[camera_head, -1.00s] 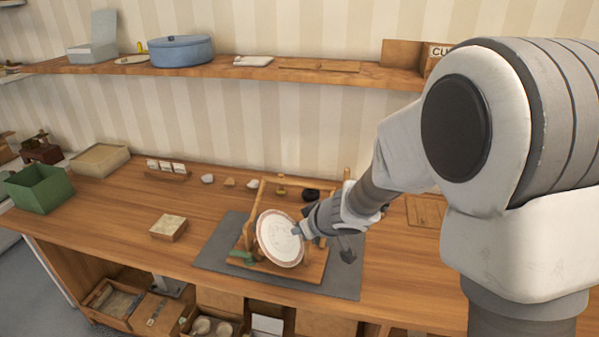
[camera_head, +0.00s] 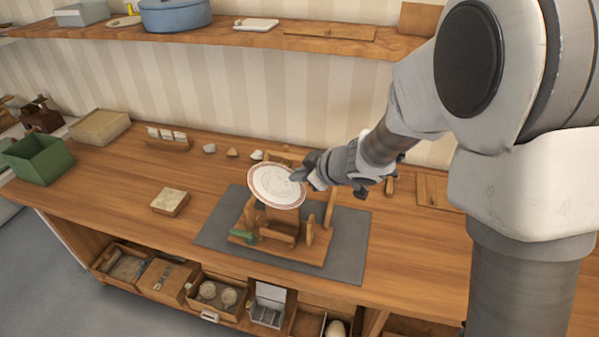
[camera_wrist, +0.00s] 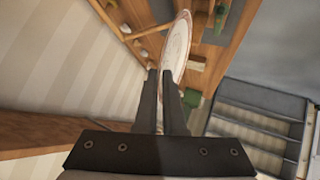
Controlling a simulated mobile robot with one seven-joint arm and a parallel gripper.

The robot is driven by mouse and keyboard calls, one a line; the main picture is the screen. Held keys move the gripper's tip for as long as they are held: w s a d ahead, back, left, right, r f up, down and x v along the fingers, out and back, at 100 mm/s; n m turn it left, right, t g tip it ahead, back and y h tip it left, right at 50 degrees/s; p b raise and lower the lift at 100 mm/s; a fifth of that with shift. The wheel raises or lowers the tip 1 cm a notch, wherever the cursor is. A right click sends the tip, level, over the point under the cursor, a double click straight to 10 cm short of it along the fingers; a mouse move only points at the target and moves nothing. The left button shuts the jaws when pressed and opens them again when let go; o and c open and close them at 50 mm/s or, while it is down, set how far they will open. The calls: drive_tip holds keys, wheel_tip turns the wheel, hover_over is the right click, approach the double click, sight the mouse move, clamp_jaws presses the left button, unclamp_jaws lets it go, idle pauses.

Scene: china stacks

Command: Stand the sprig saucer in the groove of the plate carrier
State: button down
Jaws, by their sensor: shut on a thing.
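The sprig saucer (camera_head: 276,187) is a white plate with a reddish-brown rim band. My gripper (camera_head: 303,175) is shut on its right edge and holds it tilted above the plate carrier. In the wrist view the saucer (camera_wrist: 178,48) shows nearly edge-on between my two fingers (camera_wrist: 162,88). The wooden plate carrier (camera_head: 307,256) has a flat base and several upright posts and stands on the grey mat. The saucer hides the carrier's back left part, and I cannot make out the groove clearly.
The grey mat (camera_head: 345,262) lies on the wooden counter. A small tan box (camera_head: 170,202) stands left of it, a green bin (camera_head: 38,158) at the far left. Small light pieces (camera_head: 256,155) lie behind the carrier. A shelf (camera_head: 300,44) runs above. A green item (camera_head: 243,237) is at the carrier's front left.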

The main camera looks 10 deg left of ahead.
sight(296, 206)
wheel_tip(296, 206, down, 11)
drive_tip(key=b, duration=0.8)
drive_tip(key=shift+r+b, duration=0.15)
drive_tip(key=shift+b, duration=0.15)
drive_tip(key=shift+f+b, duration=0.55)
drive_tip(key=shift+f, duration=0.1)
idle(0.5)
drive_tip(key=c, duration=0.9)
unclamp_jaws()
drive_tip(key=shift+d, duration=0.1)
drive_tip(key=shift+s+p+v, duration=0.2)
drive_tip(key=shift+p+v, duration=2.8)
drive_tip(key=shift+v, duration=5.7)
drive_tip(key=shift+w, duration=0.1)
